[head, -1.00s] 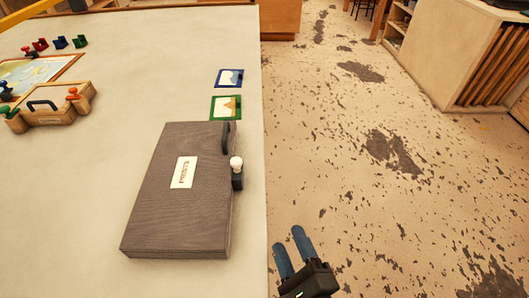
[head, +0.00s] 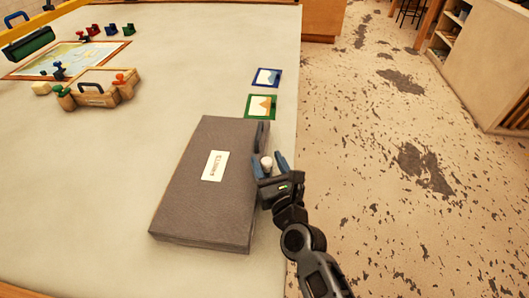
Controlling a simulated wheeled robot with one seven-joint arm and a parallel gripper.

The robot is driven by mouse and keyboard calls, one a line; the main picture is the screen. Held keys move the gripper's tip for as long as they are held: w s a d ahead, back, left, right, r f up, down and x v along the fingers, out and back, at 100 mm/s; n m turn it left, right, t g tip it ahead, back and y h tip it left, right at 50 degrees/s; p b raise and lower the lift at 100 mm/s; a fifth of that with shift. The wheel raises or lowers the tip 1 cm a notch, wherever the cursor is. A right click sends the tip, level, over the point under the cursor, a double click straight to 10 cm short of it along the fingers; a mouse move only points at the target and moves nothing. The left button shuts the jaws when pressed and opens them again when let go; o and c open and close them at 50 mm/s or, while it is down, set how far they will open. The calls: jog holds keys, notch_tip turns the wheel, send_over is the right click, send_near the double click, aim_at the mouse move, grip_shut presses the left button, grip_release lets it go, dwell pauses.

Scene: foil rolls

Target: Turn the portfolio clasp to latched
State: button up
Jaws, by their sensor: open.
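A grey portfolio case (head: 193,195) with a white label (head: 216,166) lies flat near the table's right edge. Its dark handle (head: 262,135) is on the right side. The clasp's white knob (head: 266,163) shows on that same side, below the handle. My gripper (head: 268,162) is open, with its blue fingers on either side of the knob. I cannot tell whether the fingers touch it. The clasp's dark base is mostly hidden behind my gripper.
Two small framed pictures, one blue (head: 267,77) and one green (head: 261,106), lie beyond the case. A wooden box (head: 97,90) with a dark handle stands at the left. The table's right edge (head: 298,90) drops to open floor (head: 420,210).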

jog(key=shift+x, duration=1.45)
jog(key=c, duration=1)
